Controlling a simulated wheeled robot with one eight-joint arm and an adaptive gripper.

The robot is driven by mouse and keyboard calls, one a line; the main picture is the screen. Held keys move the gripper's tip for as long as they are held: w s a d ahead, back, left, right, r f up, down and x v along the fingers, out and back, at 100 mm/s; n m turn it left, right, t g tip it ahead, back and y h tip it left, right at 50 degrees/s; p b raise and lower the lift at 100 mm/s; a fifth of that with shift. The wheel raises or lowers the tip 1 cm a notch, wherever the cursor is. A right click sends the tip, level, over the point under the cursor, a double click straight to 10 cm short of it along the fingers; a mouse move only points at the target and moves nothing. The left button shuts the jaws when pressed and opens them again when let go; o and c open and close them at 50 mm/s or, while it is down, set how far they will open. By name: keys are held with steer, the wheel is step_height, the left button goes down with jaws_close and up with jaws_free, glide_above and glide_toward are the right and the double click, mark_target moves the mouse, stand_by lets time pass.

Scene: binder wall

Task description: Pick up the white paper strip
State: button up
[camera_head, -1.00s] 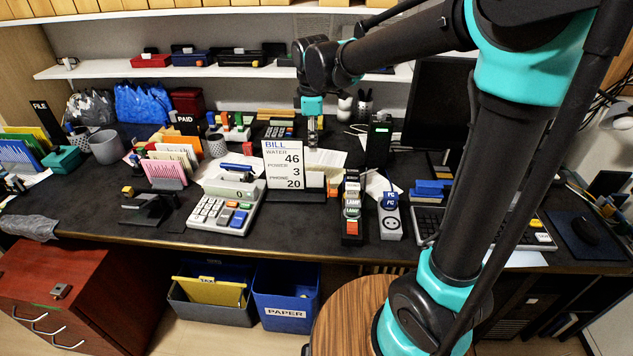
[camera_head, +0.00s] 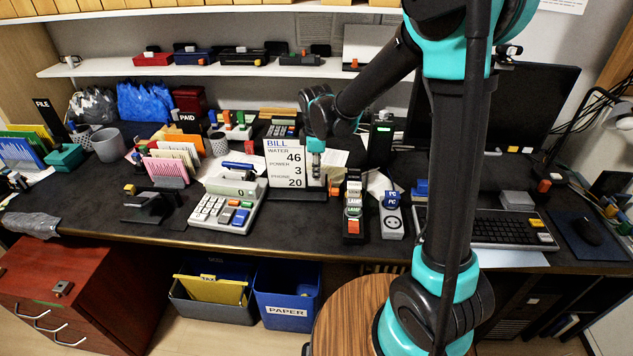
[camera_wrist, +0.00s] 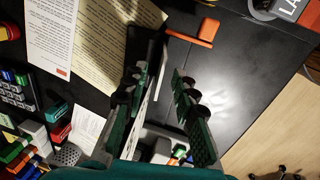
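My gripper (camera_head: 316,172) points down at the right edge of the upright white BILL card (camera_head: 285,165) in the head view. In the wrist view, my gripper (camera_wrist: 165,95) is open, its dark green padded fingers apart. A thin white strip-like thing (camera_wrist: 149,104), seen nearly edge-on, stands between them, close to the left finger; I see no grip on it. It may be the BILL card or the paper strip; I cannot tell. A white printed sheet (camera_wrist: 50,35) and a cream sheet (camera_wrist: 115,45) lie flat beyond the fingers in the wrist view.
An orange block (camera_wrist: 196,27) lies near the fingertips in the wrist view. The calculator (camera_head: 223,205) stands left of the card, and a power strip (camera_head: 353,208) with labelled plugs stands right. A dark box with a green light (camera_head: 380,143) stands behind. Bins are below the desk.

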steer(key=shift+f, duration=0.15)
jaws_close()
stand_by(0.4)
